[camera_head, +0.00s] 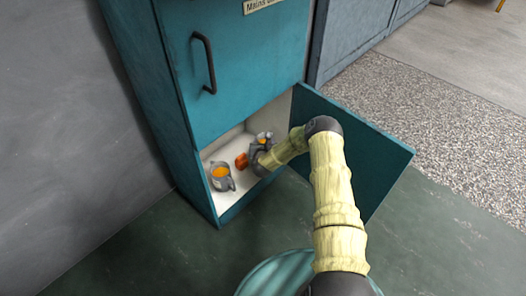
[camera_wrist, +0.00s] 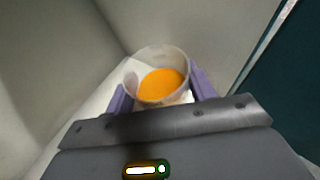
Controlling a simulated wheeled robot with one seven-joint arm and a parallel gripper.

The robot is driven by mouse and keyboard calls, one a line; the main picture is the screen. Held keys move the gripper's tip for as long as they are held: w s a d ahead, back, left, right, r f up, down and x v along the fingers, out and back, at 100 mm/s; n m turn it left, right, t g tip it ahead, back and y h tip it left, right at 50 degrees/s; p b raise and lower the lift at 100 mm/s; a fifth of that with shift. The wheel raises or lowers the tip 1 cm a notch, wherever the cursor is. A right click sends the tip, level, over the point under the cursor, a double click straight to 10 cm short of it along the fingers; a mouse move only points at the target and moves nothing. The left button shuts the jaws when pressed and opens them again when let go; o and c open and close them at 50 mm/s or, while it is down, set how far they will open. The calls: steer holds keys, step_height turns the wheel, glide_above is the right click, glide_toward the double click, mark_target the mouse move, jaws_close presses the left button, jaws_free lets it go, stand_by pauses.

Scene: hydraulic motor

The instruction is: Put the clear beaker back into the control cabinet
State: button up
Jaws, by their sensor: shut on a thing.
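The control cabinet (camera_head: 170,80) is teal. Its lower door (camera_head: 385,165) stands open to the right, showing a pale compartment. My gripper (camera_head: 263,144) is inside this compartment, towards its back right. In the wrist view my gripper (camera_wrist: 160,95) is shut on the clear beaker (camera_wrist: 160,60), with a purple finger on each side of it. The beaker's mouth faces the camera and orange shows inside it. The beaker is hard to make out in the head view. I cannot tell whether its base touches the compartment floor.
A grey vessel with orange inside (camera_head: 220,177) stands at the compartment's front left. A small orange thing (camera_head: 242,161) lies between it and my gripper. The upper door (camera_head: 235,65) is shut and has a dark handle (camera_head: 205,62). The compartment walls are close in the wrist view.

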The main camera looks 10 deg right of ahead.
steer(key=shift+f+b, duration=1.2)
steer(key=shift+f, duration=0.6)
steer(key=shift+f, duration=0.1)
steer(key=o, duration=1.2)
steer(key=shift+r, duration=0.2)
steer(key=p+v, duration=0.7)
steer(key=v, duration=0.5)
steer(key=shift+f+p, duration=0.15)
steer(key=shift+p, duration=0.15)
